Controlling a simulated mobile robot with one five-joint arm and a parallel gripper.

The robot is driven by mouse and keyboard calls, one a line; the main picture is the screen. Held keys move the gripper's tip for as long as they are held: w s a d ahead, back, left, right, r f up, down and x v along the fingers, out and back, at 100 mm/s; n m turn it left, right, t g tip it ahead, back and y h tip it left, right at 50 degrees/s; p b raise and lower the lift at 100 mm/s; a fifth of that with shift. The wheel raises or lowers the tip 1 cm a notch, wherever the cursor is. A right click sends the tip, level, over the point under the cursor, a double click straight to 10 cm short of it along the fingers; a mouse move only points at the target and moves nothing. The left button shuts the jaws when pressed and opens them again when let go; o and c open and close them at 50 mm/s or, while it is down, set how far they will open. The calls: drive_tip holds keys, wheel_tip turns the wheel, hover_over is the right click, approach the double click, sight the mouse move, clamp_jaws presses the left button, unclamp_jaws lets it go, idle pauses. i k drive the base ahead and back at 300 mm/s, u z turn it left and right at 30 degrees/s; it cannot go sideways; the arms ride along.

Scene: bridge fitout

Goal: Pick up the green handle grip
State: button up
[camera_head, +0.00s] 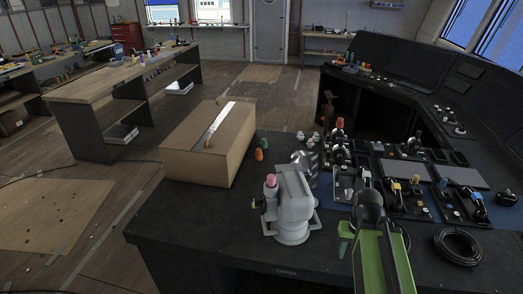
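A small green grip (258,155) stands on the dark console top, beside the right end of the cardboard box. My green arm comes in from the lower right. Its dark end, where my gripper (368,207) is, lies over the console, well to the right of the green grip and apart from it. The fingers cannot be made out, so I cannot tell whether they are open or shut.
A grey fixture (291,207) with a pink knob stands between my arm and the green grip. The large cardboard box (200,150) lies to the left. Lever units (405,195) and a coiled black cable (458,246) are to the right. The console's front left is clear.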

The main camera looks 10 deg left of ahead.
sight(264, 145)
drive_tip(key=z, duration=0.35)
drive_tip(key=k, duration=0.1)
drive_tip(key=u, duration=2.7)
drive_tip(key=i, duration=5.05)
drive_tip(key=z, duration=1.3)
drive_tip(key=i, duration=0.1)
drive_tip(key=u, duration=1.05)
drive_tip(key=k, duration=0.1)
drive_tip(key=z, duration=2.35)
drive_tip(key=i, duration=0.3)
drive_tip(key=z, duration=0.1)
